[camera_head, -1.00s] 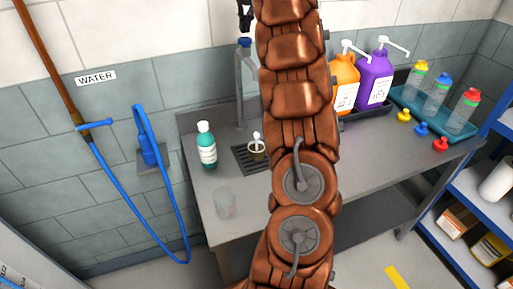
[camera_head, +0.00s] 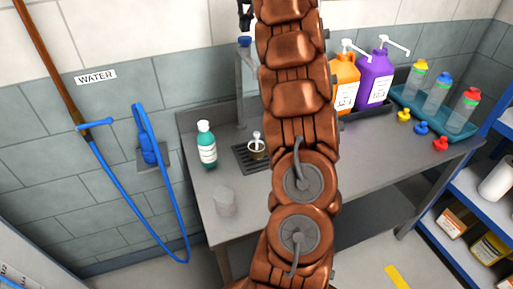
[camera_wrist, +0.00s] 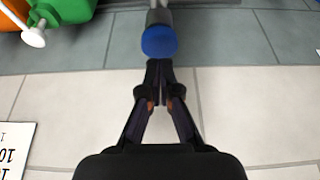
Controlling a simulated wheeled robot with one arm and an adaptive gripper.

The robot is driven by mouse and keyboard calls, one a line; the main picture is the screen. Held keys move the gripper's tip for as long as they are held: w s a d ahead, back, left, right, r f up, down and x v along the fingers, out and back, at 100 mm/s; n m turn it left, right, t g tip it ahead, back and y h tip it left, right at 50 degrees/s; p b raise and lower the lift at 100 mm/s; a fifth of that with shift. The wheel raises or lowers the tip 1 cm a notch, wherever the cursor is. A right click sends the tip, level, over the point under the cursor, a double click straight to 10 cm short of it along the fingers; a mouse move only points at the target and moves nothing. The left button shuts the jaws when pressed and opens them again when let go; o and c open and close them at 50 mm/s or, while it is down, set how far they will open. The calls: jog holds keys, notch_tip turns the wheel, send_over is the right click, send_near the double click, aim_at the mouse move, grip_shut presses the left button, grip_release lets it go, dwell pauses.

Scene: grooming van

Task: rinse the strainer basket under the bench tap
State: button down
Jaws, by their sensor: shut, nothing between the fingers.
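The strainer basket (camera_head: 257,150) looks like a small metal cup with a pale upright knob. It sits on the dark drain grate (camera_head: 241,160) in the bench. The grey bench tap (camera_head: 240,95) rises behind it, with a blue knob (camera_head: 244,42) on top; my arm hides part of the tap. My gripper (camera_head: 245,22) is above the blue knob, mostly cut off by the top edge. In the wrist view my gripper (camera_wrist: 160,82) is shut and empty, its tips close to the blue knob (camera_wrist: 159,42); I cannot tell whether they touch. No water stream is clearly visible.
A green bottle (camera_head: 206,145) and a clear cup (camera_head: 224,201) stand left of the grate. Orange (camera_head: 345,82) and purple (camera_head: 375,80) pump jugs stand right of my arm, beside a teal tray (camera_head: 402,98) of bottles. A blue hose (camera_head: 170,205) hangs on the left wall.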

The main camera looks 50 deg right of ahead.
jog(key=shift+f+b, duration=1.25)
jog(key=shift+f, duration=0.05)
dwell(3.2)
notch_tip(320, 180, up, 7)
jog(key=p, duration=0.6)
jog(key=shift+r, duration=0.1)
dwell(0.6)
